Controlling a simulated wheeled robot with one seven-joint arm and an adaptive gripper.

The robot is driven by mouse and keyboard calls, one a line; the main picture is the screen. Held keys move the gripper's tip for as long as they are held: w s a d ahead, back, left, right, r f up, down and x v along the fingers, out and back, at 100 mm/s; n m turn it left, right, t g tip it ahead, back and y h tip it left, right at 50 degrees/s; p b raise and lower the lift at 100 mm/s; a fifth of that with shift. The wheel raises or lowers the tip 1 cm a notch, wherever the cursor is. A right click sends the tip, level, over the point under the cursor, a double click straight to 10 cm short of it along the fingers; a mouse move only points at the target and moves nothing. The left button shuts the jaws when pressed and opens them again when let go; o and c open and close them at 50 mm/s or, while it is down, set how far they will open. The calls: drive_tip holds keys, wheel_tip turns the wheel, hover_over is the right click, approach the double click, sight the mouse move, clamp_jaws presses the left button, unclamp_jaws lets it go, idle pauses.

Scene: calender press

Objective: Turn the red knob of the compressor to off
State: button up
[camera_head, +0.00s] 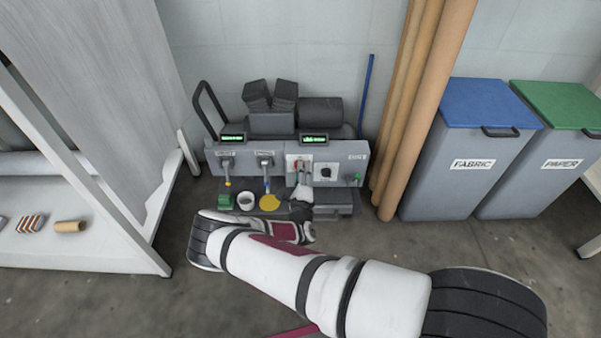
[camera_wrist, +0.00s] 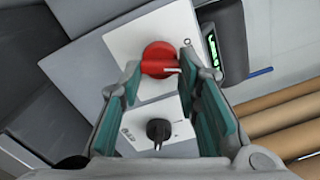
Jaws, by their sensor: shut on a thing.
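The red knob (camera_wrist: 158,57) sits on a white plate (camera_wrist: 122,45) on the compressor's grey front panel. In the wrist view its white pointer mark faces right. An "O" mark shows on the plate to the upper right of the knob. My gripper (camera_wrist: 160,68) has one finger on each side of the red knob and is shut on it. In the head view my gripper (camera_head: 302,188) is at the compressor (camera_head: 333,205), just below the red knob (camera_head: 299,164), which is partly covered.
A black knob (camera_wrist: 158,130) on another white plate sits beside the red one. A green valve (camera_head: 354,178), yellow disc (camera_head: 270,202) and white cup (camera_head: 246,200) are near the panel. Brown tubes (camera_head: 425,105) and a fabric bin (camera_head: 460,150) stand to the right.

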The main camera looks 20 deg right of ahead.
drive_tip(key=shift+n, duration=2.3)
drive_tip(key=o, duration=1.2)
drive_tip(key=shift+c, duration=0.2)
drive_tip(key=shift+s, duration=0.15)
drive_tip(key=v, duration=1.1)
drive_tip(key=shift+s, duration=0.4)
drive_tip(key=shift+a, duration=0.15)
